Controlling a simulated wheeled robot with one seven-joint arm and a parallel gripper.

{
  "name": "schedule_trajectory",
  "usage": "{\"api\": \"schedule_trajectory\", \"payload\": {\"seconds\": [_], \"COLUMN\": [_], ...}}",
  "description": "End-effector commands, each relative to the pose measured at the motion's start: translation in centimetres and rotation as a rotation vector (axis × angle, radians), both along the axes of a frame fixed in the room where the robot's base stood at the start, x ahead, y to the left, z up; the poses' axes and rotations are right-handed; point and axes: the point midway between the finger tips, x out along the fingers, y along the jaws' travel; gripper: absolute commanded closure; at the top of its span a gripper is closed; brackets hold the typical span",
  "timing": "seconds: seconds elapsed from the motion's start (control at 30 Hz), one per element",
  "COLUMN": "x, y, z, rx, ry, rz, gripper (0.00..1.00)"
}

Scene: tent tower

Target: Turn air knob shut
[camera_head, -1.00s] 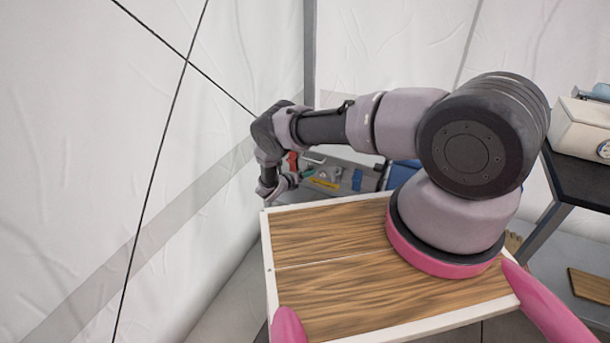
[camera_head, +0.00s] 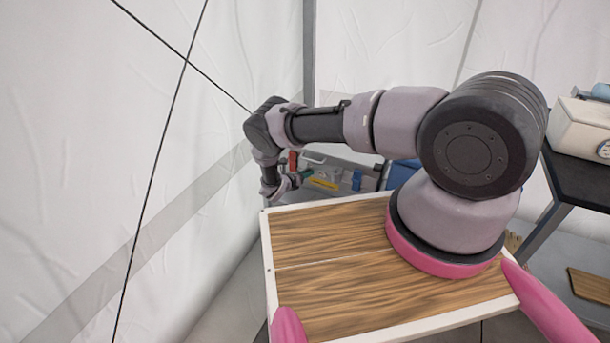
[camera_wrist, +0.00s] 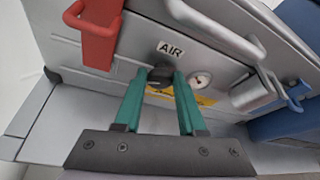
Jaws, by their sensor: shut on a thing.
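The air knob (camera_wrist: 160,76) is a dark round knob on a grey metal panel (camera_wrist: 128,46), just below a white "AIR" label (camera_wrist: 171,50) in the wrist view. My gripper (camera_wrist: 160,82) has green fingers, one on each side of the knob, shut on it. The fingers hide the knob's sides, and its exact angle is hard to tell.
A small round gauge (camera_wrist: 200,80) sits right of the knob. A red bracket (camera_wrist: 97,35) is at upper left, a grey handle (camera_wrist: 215,28) above, a grey cylinder in a blue holder (camera_wrist: 258,92) at right. A white box (camera_head: 580,125) stands on a dark table at right.

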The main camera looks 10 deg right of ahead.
Motion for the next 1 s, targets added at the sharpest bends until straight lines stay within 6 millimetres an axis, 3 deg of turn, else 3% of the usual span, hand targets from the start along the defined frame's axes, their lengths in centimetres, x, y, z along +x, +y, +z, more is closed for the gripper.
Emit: {"api": "schedule_trajectory", "payload": {"seconds": [1.0], "x": [-0.49], "y": [-0.63], "z": [-0.15], "rx": [0.769], "ry": [-0.559], "rz": [0.004], "gripper": [1.00]}}
